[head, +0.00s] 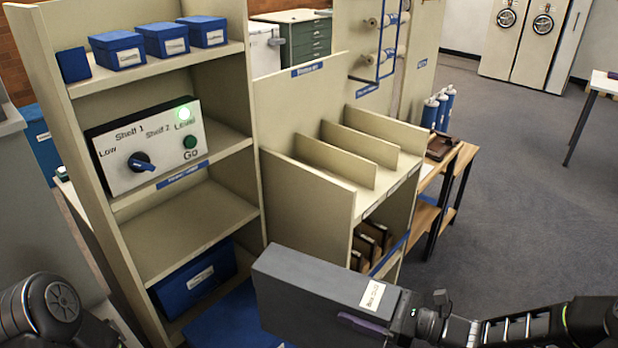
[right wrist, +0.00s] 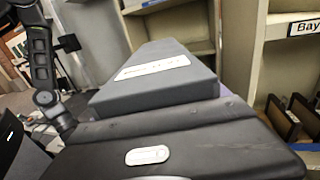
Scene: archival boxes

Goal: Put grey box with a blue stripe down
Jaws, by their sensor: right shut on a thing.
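A dark grey box (head: 325,290) is held in front of the shelves, low in the head view. It has a white label (head: 372,296) and a blue-purple strip (head: 364,325) on the end by my gripper. My right gripper (head: 408,315) is shut on that end, and the box is tilted in the picture. In the right wrist view the box (right wrist: 155,92) with its label stretches ahead of the dark gripper body (right wrist: 175,145), which hides the fingertips. My left arm shows at the lower left of the head view, its gripper out of sight.
A divided cream rack (head: 310,182) with empty upper slots and brown folders below stands behind the box. The left shelf unit (head: 195,225) has an empty middle shelf, blue boxes (head: 118,50), and a control panel (head: 148,150) with a lit green lamp. Floor is clear at right.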

